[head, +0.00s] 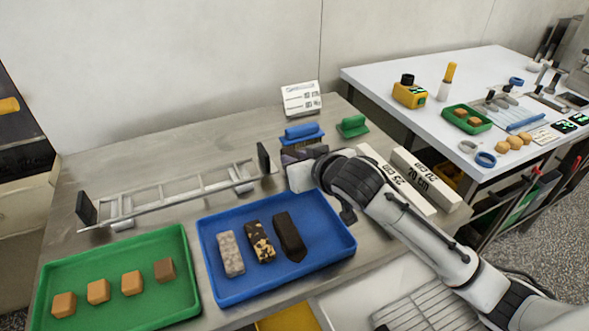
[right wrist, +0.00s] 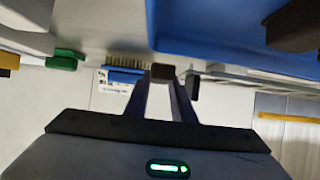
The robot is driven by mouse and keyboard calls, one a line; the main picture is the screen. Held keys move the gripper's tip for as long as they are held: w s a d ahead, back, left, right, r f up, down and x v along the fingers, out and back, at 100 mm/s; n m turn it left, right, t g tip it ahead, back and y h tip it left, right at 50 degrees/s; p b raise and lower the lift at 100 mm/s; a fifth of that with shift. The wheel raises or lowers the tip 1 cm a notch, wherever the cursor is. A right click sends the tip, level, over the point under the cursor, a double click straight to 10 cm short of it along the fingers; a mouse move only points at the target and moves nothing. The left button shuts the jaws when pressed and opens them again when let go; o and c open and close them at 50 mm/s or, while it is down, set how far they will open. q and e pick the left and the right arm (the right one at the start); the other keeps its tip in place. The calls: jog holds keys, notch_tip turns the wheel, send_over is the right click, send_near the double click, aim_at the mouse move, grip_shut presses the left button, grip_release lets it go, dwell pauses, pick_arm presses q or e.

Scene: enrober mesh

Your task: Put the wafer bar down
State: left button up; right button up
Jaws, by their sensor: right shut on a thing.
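My right gripper (head: 292,158) is over the steel table, beyond the blue tray's far right corner. In the right wrist view the gripper (right wrist: 162,82) is shut on the wafer bar (right wrist: 162,72), of which a small dark brown end shows between the fingertips. In the head view I cannot make the held bar out clearly. The blue tray (head: 222,293) holds a pale speckled bar (head: 231,254), a dark bar with yellow bits (head: 260,242) and a plain dark brown bar (head: 289,237). My left gripper is not in view.
A metal rail frame (head: 180,191) with black end blocks lies behind the trays. A green tray (head: 118,322) holds several caramel-coloured pieces. A blue brush (head: 301,132) and a green brush (head: 352,126) stand behind my gripper. Marked white blocks (head: 425,180) lie right.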

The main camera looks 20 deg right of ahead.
jog(key=shift+f, duration=1.35)
jog(key=shift+f, duration=0.1)
jog(key=o, duration=0.5)
jog(key=shift+f, duration=0.1)
